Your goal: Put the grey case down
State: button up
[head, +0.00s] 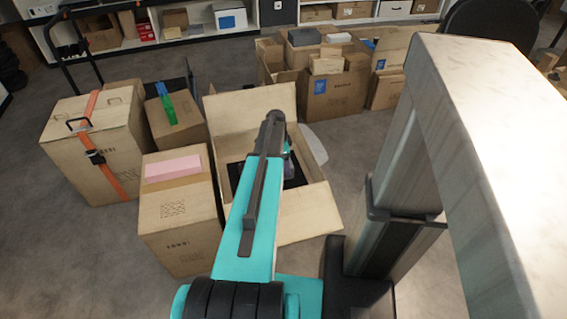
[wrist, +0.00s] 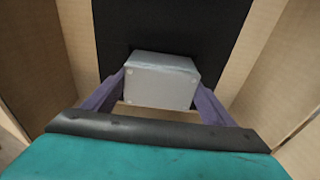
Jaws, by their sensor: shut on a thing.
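The grey case (wrist: 160,85) is a small, light grey box. It sits between the two purple fingers of my gripper (wrist: 160,80), which is shut on its left and right sides. The case is inside an open carton (head: 250,108), over a flat black thing (wrist: 170,25) in that carton. I cannot tell whether the case touches the black surface or hangs just above it. In the head view my arm reaches into the carton and hides the case. Part of the black thing (head: 235,172) shows beside my arm.
Carton walls (wrist: 285,60) rise close on both sides of my gripper. A closed carton with a pink box (head: 173,163) on it stands to the left. A strapped carton (head: 62,150) stands further left. More cartons (head: 335,95) are behind. Grey floor is clear at the front left.

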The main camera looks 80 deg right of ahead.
jog(key=shift+f, duration=0.4)
jog(key=o, duration=1.1)
jog(key=shift+r, duration=0.15)
jog(key=r, duration=0.4)
jog(key=w+r+p, duration=0.1)
jog(key=r, duration=0.7)
jog(key=shift+w+a+r+p, duration=0.15)
jog(key=shift+a+r+p, duration=0.1)
jog(key=shift+a+p, duration=0.1)
